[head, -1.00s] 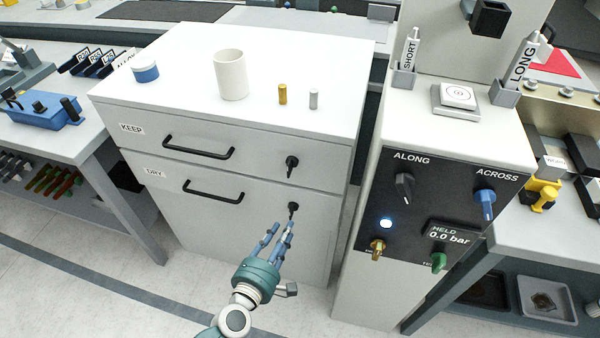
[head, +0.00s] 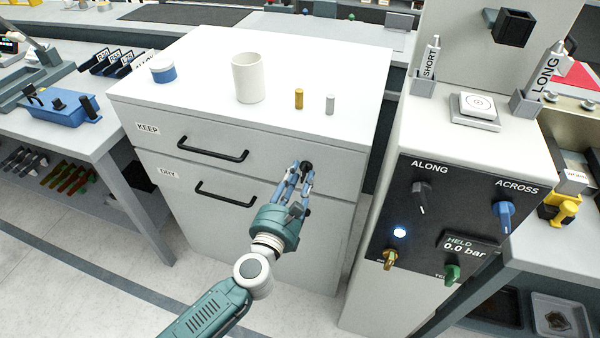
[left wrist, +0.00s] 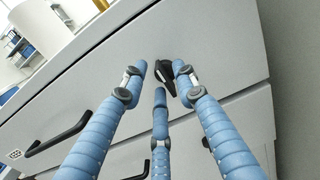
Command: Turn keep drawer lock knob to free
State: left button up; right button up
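The black keep drawer lock knob (head: 306,167) sits at the right end of the upper drawer front (head: 270,150), which is labelled KEEP and is closed. My left gripper (head: 300,172) is at this knob, its blue fingers pointing at it and partly covering it. In the left wrist view the knob (left wrist: 165,77) shows between the spread fingertips of my left gripper (left wrist: 160,72). The fingers look open; I cannot tell whether any touches the knob. My right gripper is in neither view.
Below is the closed DRY drawer (head: 235,205); its lock knob is mostly hidden behind my gripper. A white cup (head: 247,78), a blue-banded round container (head: 162,72) and two small cylinders stand on the cabinet top. A control panel (head: 440,215) with knobs stands at the right.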

pick_arm(q)
jog(key=shift+w+d, duration=0.2)
jog(key=shift+w, duration=0.4)
grip_shut()
